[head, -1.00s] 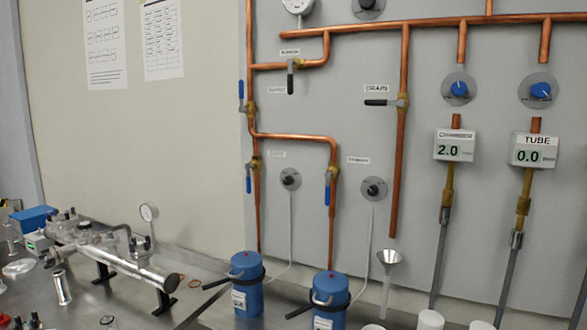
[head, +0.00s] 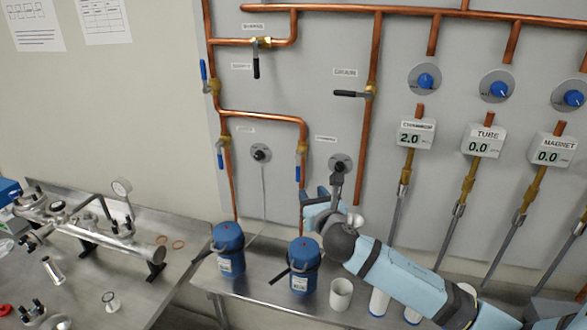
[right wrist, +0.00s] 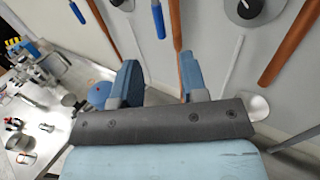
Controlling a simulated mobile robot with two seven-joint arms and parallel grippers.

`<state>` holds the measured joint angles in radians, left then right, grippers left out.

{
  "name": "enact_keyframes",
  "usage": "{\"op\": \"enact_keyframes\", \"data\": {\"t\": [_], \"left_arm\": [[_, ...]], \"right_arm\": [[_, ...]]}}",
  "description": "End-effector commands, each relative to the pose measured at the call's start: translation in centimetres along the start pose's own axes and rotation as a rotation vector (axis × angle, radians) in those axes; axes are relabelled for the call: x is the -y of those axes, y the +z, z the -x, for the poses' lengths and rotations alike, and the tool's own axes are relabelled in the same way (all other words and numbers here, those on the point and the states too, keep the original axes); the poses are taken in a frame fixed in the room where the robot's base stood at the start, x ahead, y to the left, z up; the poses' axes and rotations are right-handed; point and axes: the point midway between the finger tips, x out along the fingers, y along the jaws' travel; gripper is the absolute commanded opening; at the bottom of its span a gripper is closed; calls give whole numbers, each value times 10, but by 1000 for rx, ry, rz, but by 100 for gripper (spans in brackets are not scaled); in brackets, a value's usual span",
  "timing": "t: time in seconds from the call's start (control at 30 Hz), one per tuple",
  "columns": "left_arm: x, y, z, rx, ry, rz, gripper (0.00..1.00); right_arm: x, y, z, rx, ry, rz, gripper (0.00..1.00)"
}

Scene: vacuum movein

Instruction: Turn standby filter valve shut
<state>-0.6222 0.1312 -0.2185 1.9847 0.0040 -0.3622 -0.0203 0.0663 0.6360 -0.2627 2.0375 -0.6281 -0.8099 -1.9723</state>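Two lower valves with blue lever handles sit on the copper drops above the blue canisters. I take the right one (head: 298,171) as the standby filter valve; its label is too blurred to be sure. Its handle hangs down along the pipe. In the right wrist view this handle (right wrist: 157,18) is ahead of the fingers, slightly left of the pipe. My right gripper (head: 318,205) is below the valve, near the pipe, partly hidden by its own arm. In the right wrist view its blue fingers (right wrist: 158,64) are apart, with nothing held. My left gripper is not in view.
The left lower valve (head: 220,157) also has its handle down. Two blue canisters (head: 228,248) (head: 304,265) stand below on the steel bench (head: 250,284). A black knob (head: 340,165) is on the wall to the right. A white cup (head: 341,293) stands beside the right canister.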

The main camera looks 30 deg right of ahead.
Motion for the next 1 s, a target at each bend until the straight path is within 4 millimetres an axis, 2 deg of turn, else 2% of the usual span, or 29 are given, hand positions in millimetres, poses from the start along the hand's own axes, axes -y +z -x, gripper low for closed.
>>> {"op": "enact_keyframes", "data": {"t": [0.3,0.5,0.7,0.97,1.0], "left_arm": [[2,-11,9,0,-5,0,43],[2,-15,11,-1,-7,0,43],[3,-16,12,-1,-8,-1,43],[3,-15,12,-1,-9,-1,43],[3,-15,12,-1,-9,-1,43]], "right_arm": [[-1,3,-69,0,-1,-5,40],[-1,2,-100,0,1,-5,40],[-1,0,-112,-1,2,-4,40],[-1,0,-113,-1,2,-4,40],[-1,0,-113,-1,2,-4,33]]}}
